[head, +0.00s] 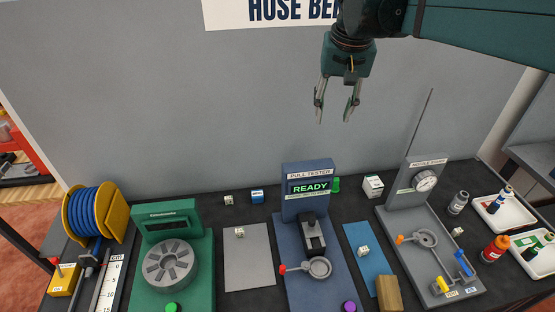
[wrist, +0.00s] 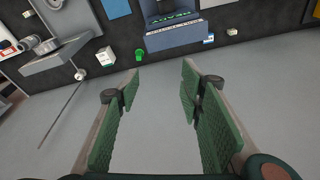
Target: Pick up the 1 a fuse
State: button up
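My gripper (head: 336,112) is open and empty, high above the back of the bench in front of the grey wall. In the wrist view its fingers (wrist: 160,88) stand wide apart with nothing between them. I cannot tell which thing is the 1 A fuse. Small white labelled pieces lie on the bench: one at the back (head: 228,200), one on the grey mat (head: 239,233), one on the blue mat (head: 363,251) and one at the right (head: 458,232). Their labels are too small to read. A small blue-and-white box (head: 257,196) and a larger white box (head: 373,187) stand at the back.
The blue pull tester (head: 307,176) reads READY in the bench middle. The green machine (head: 165,222) and blue hose reel (head: 92,211) stand left. A grey gauge stand (head: 415,178) with a thin upright rod (head: 418,122) rises right, near white trays (head: 502,222) with bottles.

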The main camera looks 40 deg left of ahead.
jog(key=s+a+f+n+g, duration=0.1)
jog(key=s+a+f, duration=0.1)
jog(key=a, duration=0.7)
jog(key=s+a+f+n, duration=0.1)
jog(key=s+a+f, duration=0.1)
jog(key=a, duration=0.8)
jog(key=n+h, duration=0.1)
jog(key=h, duration=0.1)
send_over(228, 197)
jog(key=shift+g, duration=0.4)
notch_tip(228, 197, down, 35)
jog(key=shift+s+d+r, duration=0.1)
jog(key=shift+d, duration=0.05)
jog(key=shift+f, duration=0.4)
jog(key=shift+f, duration=0.1)
jog(key=shift+f, duration=1.15)
jog(key=shift+f, duration=0.15)
jog(key=shift+f, duration=2.45)
